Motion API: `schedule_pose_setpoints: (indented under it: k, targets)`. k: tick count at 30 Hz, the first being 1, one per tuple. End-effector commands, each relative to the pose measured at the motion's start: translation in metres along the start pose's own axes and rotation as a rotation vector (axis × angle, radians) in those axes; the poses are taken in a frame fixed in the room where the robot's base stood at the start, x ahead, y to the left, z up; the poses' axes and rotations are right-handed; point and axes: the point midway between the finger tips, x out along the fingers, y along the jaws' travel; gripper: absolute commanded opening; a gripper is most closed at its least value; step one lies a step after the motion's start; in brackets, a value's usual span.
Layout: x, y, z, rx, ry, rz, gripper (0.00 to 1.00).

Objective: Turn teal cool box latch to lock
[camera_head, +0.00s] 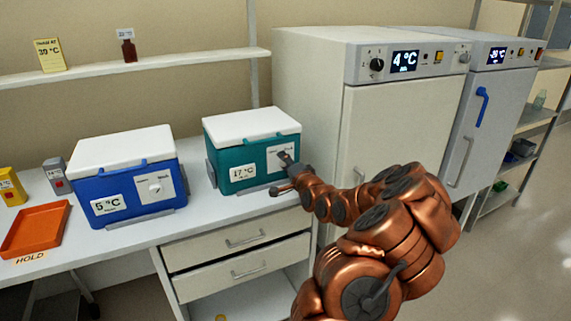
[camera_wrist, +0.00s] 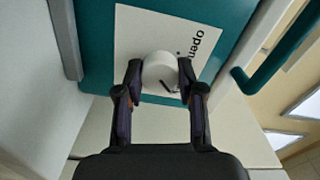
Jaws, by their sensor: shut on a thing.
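The teal cool box (camera_head: 231,151) stands on the bench with its white lid (camera_head: 250,123) on and a 17 °C label on its front. Its teal front also fills the top of the wrist view (camera_wrist: 97,40). The latch is a round white knob (camera_wrist: 160,72) on a white plate (camera_wrist: 140,30); the word "open" reads on the plate beside it. My gripper (camera_wrist: 160,80) is shut on the knob, one finger on each side. In the head view, my gripper (camera_head: 284,172) reaches the right part of the box front and hides the knob.
A blue cool box (camera_head: 110,180) with its own knob stands left on the bench. An orange tray (camera_head: 38,228) lies at the far left. A white cabinet showing 4 °C (camera_head: 385,120) stands close right of the teal box. Drawers (camera_head: 240,240) sit below the bench edge.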

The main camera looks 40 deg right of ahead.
Motion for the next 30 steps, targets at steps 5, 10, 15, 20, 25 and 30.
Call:
schedule_pose_setpoints:
  k: [5,10,15,20,25,30]
  targets:
    - [-0.0002,0.001,0.0002,0.017,0.0,0.002,0.03]
    - [-0.0002,0.001,0.0001,0.02,0.0,0.002,0.03]
    - [-0.0002,0.001,-0.0001,0.02,0.0,0.002,0.03]
    - [-0.0002,0.0008,-0.0001,0.019,0.0,0.001,0.54]
    - [-0.0001,0.0005,0.0001,0.018,0.0,0.001,0.63]
    - [-0.0001,0.0003,0.0002,0.018,0.0,0.0,0.63]
